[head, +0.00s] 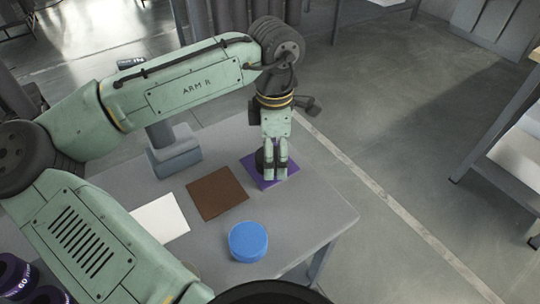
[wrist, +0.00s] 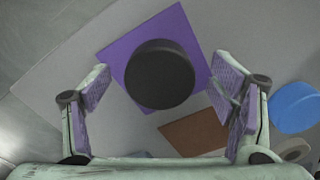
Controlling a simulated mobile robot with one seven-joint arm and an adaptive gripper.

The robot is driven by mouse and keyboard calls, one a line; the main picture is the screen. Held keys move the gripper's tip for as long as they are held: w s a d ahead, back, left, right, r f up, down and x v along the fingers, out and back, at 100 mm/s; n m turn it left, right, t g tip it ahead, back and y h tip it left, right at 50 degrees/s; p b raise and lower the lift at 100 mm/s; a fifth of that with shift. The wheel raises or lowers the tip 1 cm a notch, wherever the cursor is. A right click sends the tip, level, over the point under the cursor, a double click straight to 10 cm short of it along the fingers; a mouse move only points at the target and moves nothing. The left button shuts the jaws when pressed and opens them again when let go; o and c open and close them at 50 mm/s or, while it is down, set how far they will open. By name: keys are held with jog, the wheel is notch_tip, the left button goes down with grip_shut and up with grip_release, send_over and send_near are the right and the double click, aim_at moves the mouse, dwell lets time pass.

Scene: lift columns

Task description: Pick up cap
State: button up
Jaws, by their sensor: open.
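A round black piece (wrist: 160,75), which looks like a cap, sits on a purple square (wrist: 124,58) in the wrist view. In the head view the black piece (head: 260,158) is mostly hidden behind my fingers, with the purple square (head: 250,163) under it. A blue round piece (head: 248,242), also cap-like, lies near the table's front edge; I cannot tell which one is the named cap. My gripper (head: 275,172) is open, pointing down over the black piece. In the wrist view its fingers stand apart on either side of the piece, with nothing held.
The grey table (head: 295,222) also bears a brown square (head: 217,193) and a white square (head: 160,218). A grey column (head: 174,148) stands at its back left. A pale round piece (wrist: 292,148) shows beside the blue one. The table's right part is clear.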

jog(key=shift+f, duration=0.15)
jog(key=c, duration=1.3)
notch_tip(320, 180, up, 20)
jog(key=shift+f, duration=0.1)
dwell(0.4)
